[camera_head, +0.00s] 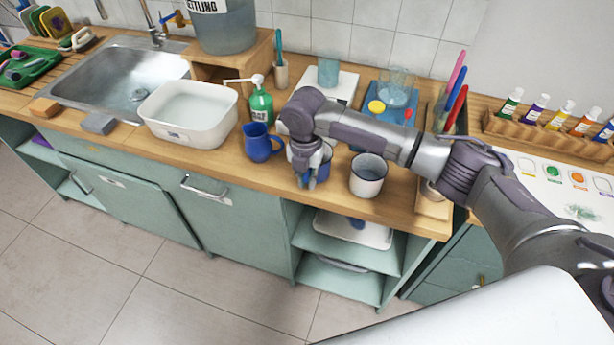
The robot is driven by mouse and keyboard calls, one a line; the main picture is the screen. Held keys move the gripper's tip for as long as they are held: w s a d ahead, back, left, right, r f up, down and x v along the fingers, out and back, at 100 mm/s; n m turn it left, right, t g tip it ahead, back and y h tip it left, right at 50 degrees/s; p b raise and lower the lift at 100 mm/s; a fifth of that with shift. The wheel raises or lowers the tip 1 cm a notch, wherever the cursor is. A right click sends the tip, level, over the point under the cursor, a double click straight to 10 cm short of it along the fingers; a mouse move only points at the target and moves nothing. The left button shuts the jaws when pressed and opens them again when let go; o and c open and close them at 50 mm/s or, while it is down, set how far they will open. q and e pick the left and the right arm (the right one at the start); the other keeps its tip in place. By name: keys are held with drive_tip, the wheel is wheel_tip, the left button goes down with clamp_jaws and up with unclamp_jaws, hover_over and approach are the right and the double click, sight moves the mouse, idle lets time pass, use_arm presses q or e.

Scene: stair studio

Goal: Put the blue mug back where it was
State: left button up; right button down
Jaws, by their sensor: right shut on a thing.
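The blue mug (325,160) is on or just above the front of the wooden counter, partly hidden behind my right gripper (305,178). My right gripper points down and is shut on the blue mug at its left side. I cannot tell whether the mug's base touches the counter. My left gripper is not in view.
A blue jug (258,146) stands close left of my gripper, and a white enamel mug (368,178) with a dark rim stands close right. A white basin (190,133), green soap bottle (261,106) and blue tray (373,88) are nearby. Open shelves (340,285) lie below.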

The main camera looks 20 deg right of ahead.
drive_tip(key=shift+f, duration=0.1)
drive_tip(key=c, duration=1.2)
unclamp_jaws()
wheel_tip(320, 180, up, 12)
drive_tip(key=shift+w+a+r+b, duration=0.1)
drive_tip(key=shift+a+r+b, duration=0.05)
drive_tip(key=shift+b, duration=0.7)
